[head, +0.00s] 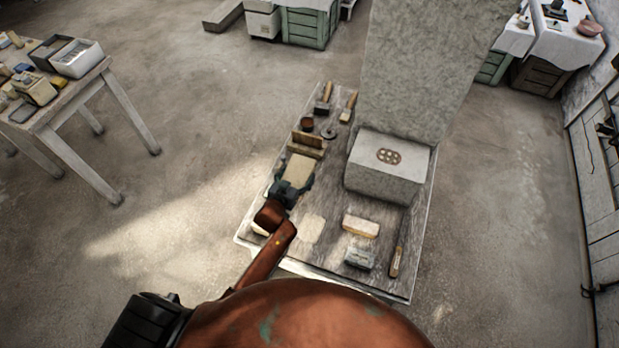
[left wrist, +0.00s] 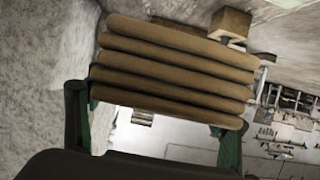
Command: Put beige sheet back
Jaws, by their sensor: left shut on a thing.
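The beige sheet (head: 299,168) shows in the head view at the left side of the low board, just beyond my left gripper (head: 290,184). My left gripper is shut on its near end. In the left wrist view a brown, ridged face of the held sheet (left wrist: 170,68) spans the space between my two dark green fingers. Whether the sheet touches the board is hard to tell. My right gripper is not in view.
The wooden board (head: 330,262) carries a grey block (head: 387,178), a pale flat patch (head: 312,229), a cream block (head: 360,227), a grey block-like tool (head: 359,259) and a handled tool (head: 397,260). A tall plaster pillar (head: 425,65) rises behind.

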